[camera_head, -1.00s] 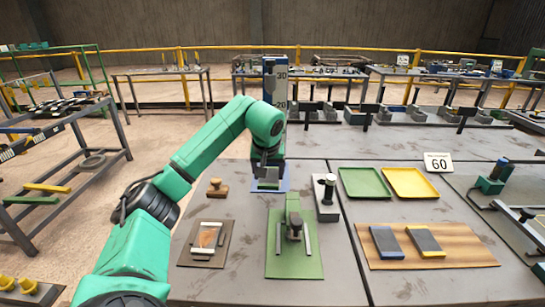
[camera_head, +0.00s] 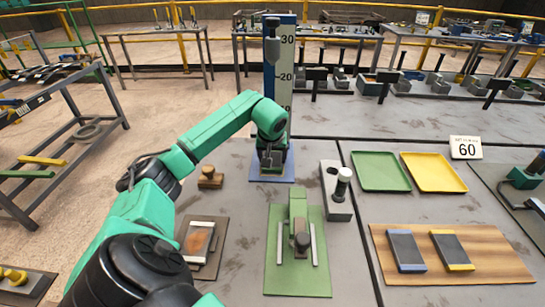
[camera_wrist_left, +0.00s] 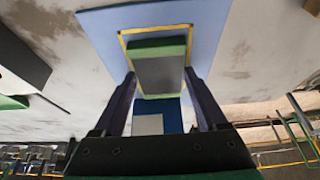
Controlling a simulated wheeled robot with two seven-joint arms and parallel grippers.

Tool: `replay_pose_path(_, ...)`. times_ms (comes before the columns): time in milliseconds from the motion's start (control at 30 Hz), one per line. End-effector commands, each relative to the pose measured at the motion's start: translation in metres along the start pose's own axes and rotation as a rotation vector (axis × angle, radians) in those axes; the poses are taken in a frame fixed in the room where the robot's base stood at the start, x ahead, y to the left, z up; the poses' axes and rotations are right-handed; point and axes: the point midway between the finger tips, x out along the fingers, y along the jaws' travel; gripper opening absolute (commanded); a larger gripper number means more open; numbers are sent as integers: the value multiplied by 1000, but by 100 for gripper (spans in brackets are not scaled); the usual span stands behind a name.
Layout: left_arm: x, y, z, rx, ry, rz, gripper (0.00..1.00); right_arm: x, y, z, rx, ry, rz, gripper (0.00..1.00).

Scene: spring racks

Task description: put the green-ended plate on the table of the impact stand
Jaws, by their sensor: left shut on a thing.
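The green-ended plate (camera_wrist_left: 160,75) is a grey block with a green end, seen between the fingers of my left gripper (camera_wrist_left: 163,85) in the left wrist view. The gripper is shut on it. The plate is over the blue base of the impact stand (camera_wrist_left: 205,22), against a yellow outlined area; I cannot tell whether it touches. In the head view the stand (camera_head: 284,70) is a tall post with a 20–30 scale. My left gripper (camera_head: 271,163) is low in front of its post, above the blue base, and largely hides the plate. My right gripper is out of view.
A wooden stamp (camera_head: 210,178) stands left of the blue base, and a grey block with a knob (camera_head: 336,192) right of it. A green mat (camera_head: 298,280) with a fixture lies in front. Green (camera_head: 380,171) and yellow (camera_head: 433,172) trays and a wooden board (camera_head: 490,262) are further right.

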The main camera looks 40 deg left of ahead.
Motion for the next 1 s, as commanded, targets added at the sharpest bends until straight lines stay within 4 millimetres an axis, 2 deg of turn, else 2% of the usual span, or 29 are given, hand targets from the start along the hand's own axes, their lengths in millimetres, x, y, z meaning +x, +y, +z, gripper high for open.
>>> replay_pose_path(267,2,0,0,0,4,2,0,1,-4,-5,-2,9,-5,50)
replay_pose_path(300,2,0,1,1,1,0,86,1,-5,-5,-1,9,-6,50)
replay_pose_path(333,2,0,1,1,1,0,98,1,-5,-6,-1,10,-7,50)
replay_pose_path(367,2,0,1,1,1,0,100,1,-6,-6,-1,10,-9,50)
replay_pose_path(667,-4,0,0,1,2,0,100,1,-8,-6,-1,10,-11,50)
replay_pose_path(767,-23,0,-1,2,6,1,100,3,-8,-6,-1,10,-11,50)
replay_pose_path(1000,-89,0,-1,1,6,2,100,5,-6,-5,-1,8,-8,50)
